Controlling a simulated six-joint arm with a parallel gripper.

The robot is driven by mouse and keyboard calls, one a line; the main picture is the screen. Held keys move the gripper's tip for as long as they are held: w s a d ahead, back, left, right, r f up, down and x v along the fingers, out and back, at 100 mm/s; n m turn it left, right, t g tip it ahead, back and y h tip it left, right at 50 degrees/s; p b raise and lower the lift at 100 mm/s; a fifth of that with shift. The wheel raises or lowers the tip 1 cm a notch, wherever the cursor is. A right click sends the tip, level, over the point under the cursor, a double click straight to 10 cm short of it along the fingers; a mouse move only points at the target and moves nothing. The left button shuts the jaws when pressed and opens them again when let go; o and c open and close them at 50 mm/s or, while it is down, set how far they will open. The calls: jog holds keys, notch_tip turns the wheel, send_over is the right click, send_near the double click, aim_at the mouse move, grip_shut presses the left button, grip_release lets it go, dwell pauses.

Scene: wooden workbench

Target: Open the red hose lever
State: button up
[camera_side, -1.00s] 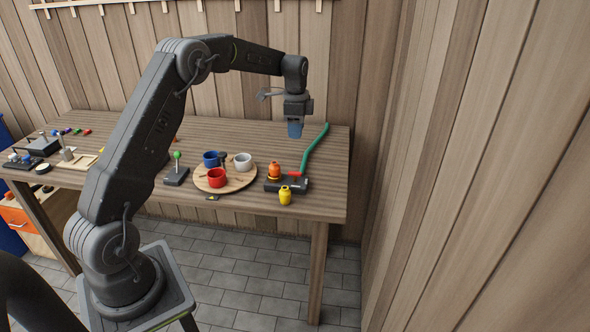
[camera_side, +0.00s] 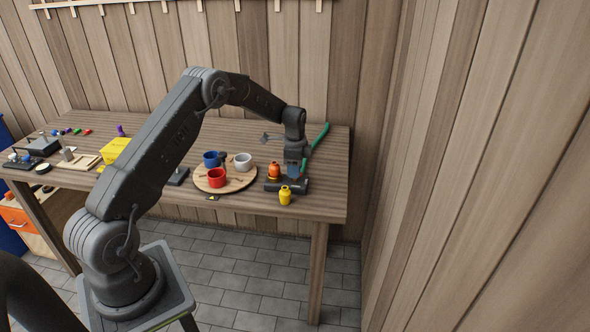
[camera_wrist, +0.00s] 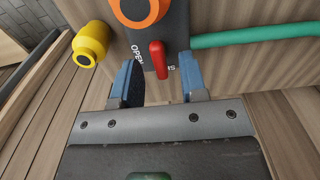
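The red hose lever (camera_wrist: 159,60) shows in the wrist view, on a dark base (camera_wrist: 185,18) marked "OPEN" to the lever's left. My gripper (camera_wrist: 162,78) is open, with its two blue fingers apart. The lever's near end lies between the fingertips, and I cannot tell if either finger touches it. The green hose (camera_wrist: 250,38) runs from the base to the right. In the side view my gripper (camera_side: 294,176) is low over the dark base (camera_side: 298,187) and hides the lever.
A round wooden board (camera_side: 238,184) with red, blue and white cups lies further left. A wooden wall stands to the right.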

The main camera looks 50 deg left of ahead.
jog(key=shift+f, duration=0.35)
jog(key=shift+c, duration=0.3)
grip_shut()
